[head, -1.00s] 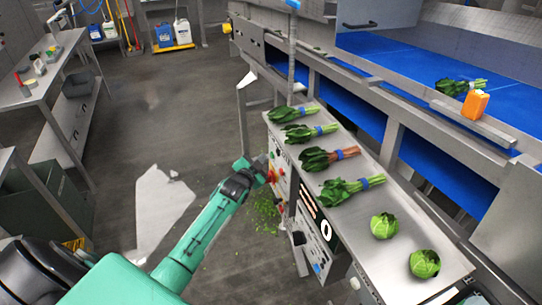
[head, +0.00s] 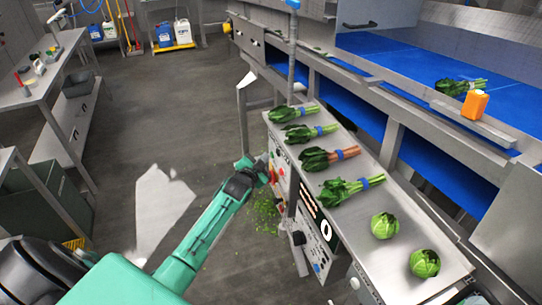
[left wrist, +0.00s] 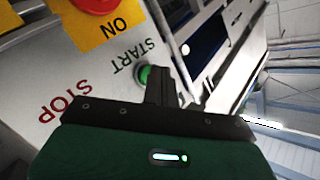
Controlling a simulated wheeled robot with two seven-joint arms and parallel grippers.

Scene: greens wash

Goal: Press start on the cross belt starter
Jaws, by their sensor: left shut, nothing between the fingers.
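The cross belt starter (head: 281,171) is a grey control box on the front of the steel bench, mostly behind my left gripper (head: 262,172) in the head view. In the left wrist view the starter panel (left wrist: 62,78) carries the words START and STOP and shows a green start button (left wrist: 142,75). A red knob on a yellow plate (left wrist: 96,36) marked ON sits at the upper left. My left gripper (left wrist: 158,70) is shut and empty, its fingertips right at the green button and partly covering it. I cannot tell whether the button is pressed in. My right gripper is not in view.
Several bunched greens and two round heads lie on the steel bench (head: 410,285). Another control panel (head: 318,235) is on the bench front. A blue belt (head: 405,55) runs behind, with an orange box (head: 475,104) at its edge. Green scraps lie on the floor.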

